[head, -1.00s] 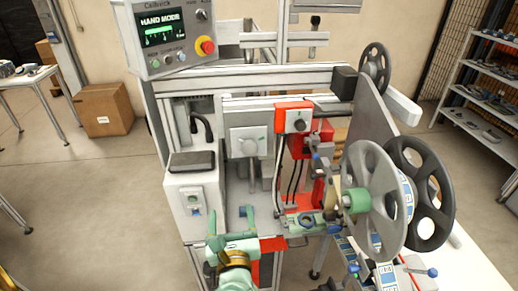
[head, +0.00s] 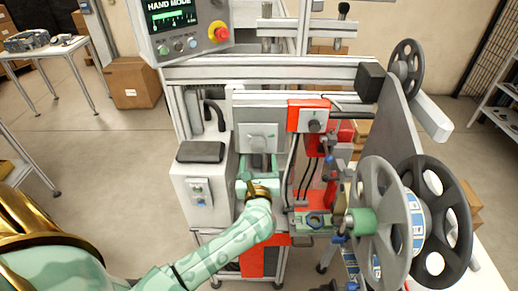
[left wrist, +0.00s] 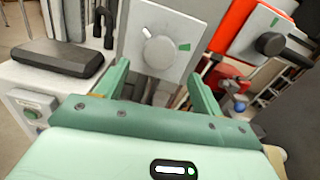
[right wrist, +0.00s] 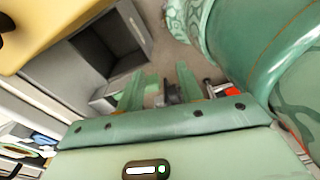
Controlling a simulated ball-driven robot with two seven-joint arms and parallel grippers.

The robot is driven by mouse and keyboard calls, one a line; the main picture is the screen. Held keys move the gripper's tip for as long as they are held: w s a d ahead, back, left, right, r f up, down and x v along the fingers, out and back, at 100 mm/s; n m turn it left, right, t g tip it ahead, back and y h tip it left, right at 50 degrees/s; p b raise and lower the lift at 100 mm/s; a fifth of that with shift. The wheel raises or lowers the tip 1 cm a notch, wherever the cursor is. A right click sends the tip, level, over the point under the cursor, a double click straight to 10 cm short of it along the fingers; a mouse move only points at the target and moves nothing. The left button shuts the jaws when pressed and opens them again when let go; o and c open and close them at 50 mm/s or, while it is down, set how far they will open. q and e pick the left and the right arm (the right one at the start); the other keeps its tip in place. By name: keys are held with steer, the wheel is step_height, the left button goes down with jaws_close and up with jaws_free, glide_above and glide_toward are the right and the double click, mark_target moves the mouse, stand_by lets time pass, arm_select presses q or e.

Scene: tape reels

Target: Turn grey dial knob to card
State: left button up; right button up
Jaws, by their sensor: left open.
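The grey dial knob (left wrist: 160,50) is a round knob on a pale square plate (left wrist: 185,25). It has a small white mark at its upper left, and a green mark (left wrist: 184,46) is on the plate to its right. In the head view the knob (head: 262,143) is partly hidden. My left gripper (left wrist: 158,75) is open just in front of and below the knob, its fingers apart on either side, not touching it. My right gripper (right wrist: 160,80) is open and empty, away from the knob. I cannot make out a separate card.
A red box (head: 308,116) with a dark knob (head: 315,126) is right of the plate. A grey box with a black pad (head: 201,152) is to the left. Large reels (head: 383,215) stand at the right. A control panel (head: 185,25) hangs above.

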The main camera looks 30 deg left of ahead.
mark_target(258, 148)
arm_select(q)
steer(key=x, duration=0.3)
steer(key=shift+a, duration=0.1)
steer(key=shift+w+a, duration=0.4)
steer(key=shift+w, duration=0.2)
arm_select(e)
steer(key=shift+w+a+r, duration=0.3)
steer(key=shift+w, duration=0.15)
arm_select(q)
steer(key=c, duration=1)
arm_select(e)
steer(key=shift+d, duration=0.15)
arm_select(q)
steer(key=shift+p, duration=0.3)
arm_select(e)
steer(key=shift+r, duration=0.15)
